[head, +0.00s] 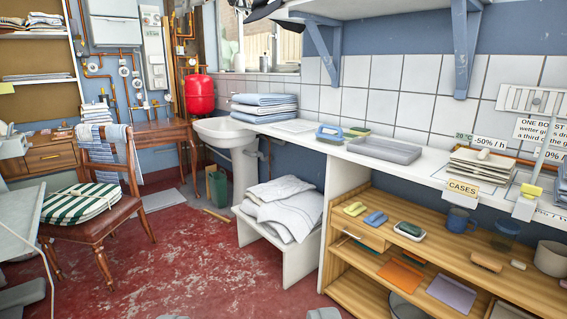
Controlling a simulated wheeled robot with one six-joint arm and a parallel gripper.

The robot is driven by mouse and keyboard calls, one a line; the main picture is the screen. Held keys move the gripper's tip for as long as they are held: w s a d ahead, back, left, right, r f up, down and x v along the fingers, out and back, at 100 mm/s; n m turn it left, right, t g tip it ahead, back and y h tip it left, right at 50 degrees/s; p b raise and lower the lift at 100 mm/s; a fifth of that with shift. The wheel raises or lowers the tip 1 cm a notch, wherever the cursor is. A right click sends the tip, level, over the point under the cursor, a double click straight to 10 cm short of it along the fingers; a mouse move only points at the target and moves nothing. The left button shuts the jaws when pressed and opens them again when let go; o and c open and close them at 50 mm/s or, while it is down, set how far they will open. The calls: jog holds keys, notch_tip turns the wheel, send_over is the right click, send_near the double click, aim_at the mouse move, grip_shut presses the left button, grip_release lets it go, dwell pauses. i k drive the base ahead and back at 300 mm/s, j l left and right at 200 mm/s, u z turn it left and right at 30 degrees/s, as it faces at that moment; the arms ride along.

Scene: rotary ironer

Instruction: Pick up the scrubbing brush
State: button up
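A blue object with an arched handle and a paler lower part (330,133) stands on the white counter (300,130), left of a grey tray. It looks like the scrubbing brush, but it is small and I cannot be sure. A tan block (485,262) lies on the wooden shelf unit below the counter; whether it has bristles is too small to tell. I cannot make out my gripper, and nothing is seen held.
A grey tray (384,150) and a green-yellow pad (359,131) are beside the blue object. Folded blue cloths (264,107) lie farther left. A chair (92,200) stands at left. Red floor (205,265) is open in the middle. Grey pieces show at the bottom edge.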

aim_at(335, 139)
jog(key=i+j+u, duration=0.1)
jog(key=i+u, duration=0.25)
jog(key=i, duration=0.4)
jog(key=i+l+u, duration=0.15)
jog(key=i+u, duration=0.15)
jog(key=i, duration=0.5)
jog(key=i+z, duration=0.5)
jog(key=i+j+z, duration=0.1)
jog(key=i+z, duration=1.05)
jog(key=z, duration=0.2)
